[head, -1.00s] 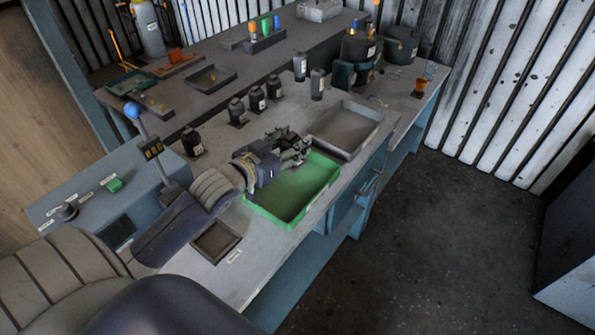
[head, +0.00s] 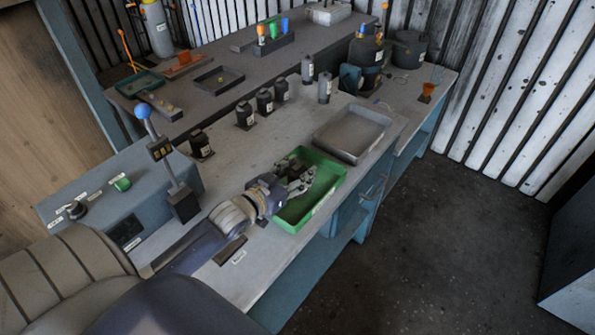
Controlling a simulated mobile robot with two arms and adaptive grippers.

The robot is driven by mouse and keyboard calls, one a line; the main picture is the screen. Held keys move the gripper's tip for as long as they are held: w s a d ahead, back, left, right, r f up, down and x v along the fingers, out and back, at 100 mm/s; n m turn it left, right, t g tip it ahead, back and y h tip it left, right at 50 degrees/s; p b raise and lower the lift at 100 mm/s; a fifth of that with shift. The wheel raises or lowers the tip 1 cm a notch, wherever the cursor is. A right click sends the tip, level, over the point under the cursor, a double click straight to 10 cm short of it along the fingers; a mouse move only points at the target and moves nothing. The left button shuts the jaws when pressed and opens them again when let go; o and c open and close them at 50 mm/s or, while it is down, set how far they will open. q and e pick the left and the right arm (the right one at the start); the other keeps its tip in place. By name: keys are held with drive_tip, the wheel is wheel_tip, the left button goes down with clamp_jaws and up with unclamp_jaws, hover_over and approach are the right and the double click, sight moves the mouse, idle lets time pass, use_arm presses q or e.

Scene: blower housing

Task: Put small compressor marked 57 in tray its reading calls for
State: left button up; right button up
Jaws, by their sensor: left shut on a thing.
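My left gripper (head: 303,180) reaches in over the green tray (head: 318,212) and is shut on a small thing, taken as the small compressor. The fingers mostly hide it, and I can read no mark on it. I cannot tell whether it touches the tray floor. A grey tray (head: 351,150) lies just behind the green one and looks empty. Several small dark labelled canisters stand upright on the bench, such as this one (head: 200,144) and this one (head: 264,102); their marks are too small to read. My right gripper is not in view.
A lever with a blue knob (head: 143,111) stands at the left beside a control box (head: 122,220). Two grey cylinders (head: 325,88) stand behind the grey tray. Larger dark housings (head: 366,52) are at the back right.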

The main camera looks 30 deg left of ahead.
use_arm(q)
drive_tip(key=o, duration=1.5)
drive_tip(key=b+v, duration=0.1)
drive_tip(key=v, duration=1)
drive_tip(key=shift+w, duration=0.1)
drive_tip(key=shift+s+r, duration=0.25)
drive_tip(key=shift+s, duration=0.35)
